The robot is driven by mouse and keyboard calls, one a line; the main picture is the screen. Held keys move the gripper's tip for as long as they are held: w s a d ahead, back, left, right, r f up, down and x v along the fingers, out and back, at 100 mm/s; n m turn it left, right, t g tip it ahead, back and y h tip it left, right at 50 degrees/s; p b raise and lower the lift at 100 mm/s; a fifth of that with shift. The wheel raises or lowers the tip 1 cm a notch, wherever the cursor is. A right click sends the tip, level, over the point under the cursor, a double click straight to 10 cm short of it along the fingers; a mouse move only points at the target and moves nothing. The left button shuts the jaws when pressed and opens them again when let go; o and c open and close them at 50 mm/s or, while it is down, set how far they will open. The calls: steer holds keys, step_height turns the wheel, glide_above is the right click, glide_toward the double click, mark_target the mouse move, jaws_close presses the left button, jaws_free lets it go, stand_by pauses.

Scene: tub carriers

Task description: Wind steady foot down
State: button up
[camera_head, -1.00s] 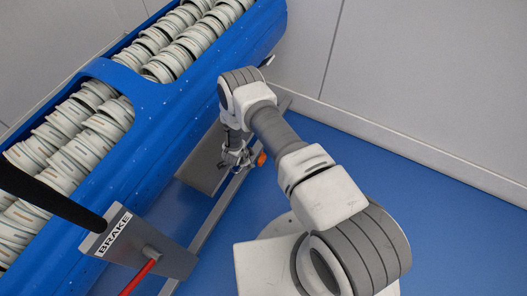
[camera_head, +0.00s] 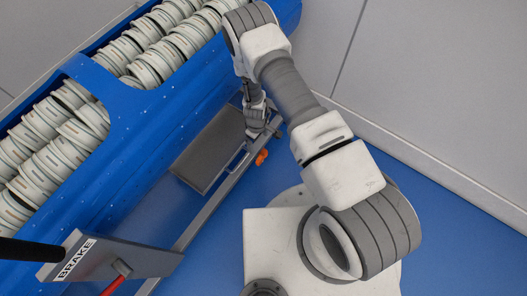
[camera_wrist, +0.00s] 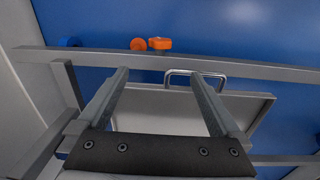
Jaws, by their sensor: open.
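The orange parts, which look like the steady foot's knob or handle, sit at the outer side of the grey frame rail. In the head view the orange part (camera_head: 262,157) shows just below my gripper (camera_head: 262,128). In the wrist view there are two orange pieces, a round one (camera_wrist: 138,44) and a wider one (camera_wrist: 160,43), beyond the rail (camera_wrist: 230,68). My gripper (camera_wrist: 159,76) is open and empty, its fingers pointing towards the rail. The orange parts lie beyond the fingertips, apart from them. The foot's lower end cannot be made out.
A grey panel (camera_head: 205,155) with a metal loop handle (camera_wrist: 197,75) lies inside the rail, close to my fingers. The blue carrier (camera_head: 150,120) full of pale tubs stands above. A BRAKE plate (camera_head: 110,258) with a red lever is at lower left. Blue floor (camera_head: 430,240) is open at right.

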mark_target(259, 159)
steer(key=f+b, duration=0.2)
steer(key=f, duration=0.3)
steer(key=f+b, duration=0.2)
steer(key=f, duration=0.4)
steer(key=f+b, duration=0.3)
steer(key=f, duration=0.3)
steer(key=shift+w+d+f, duration=0.2)
steer(key=shift+d, duration=0.05)
steer(key=c, duration=1.3)
steer(key=shift+s+a+t+h, duration=0.2)
steer(key=shift+s+t+h, duration=0.15)
steer(key=shift+t+h, duration=0.55)
steer(key=shift+c, duration=0.2)
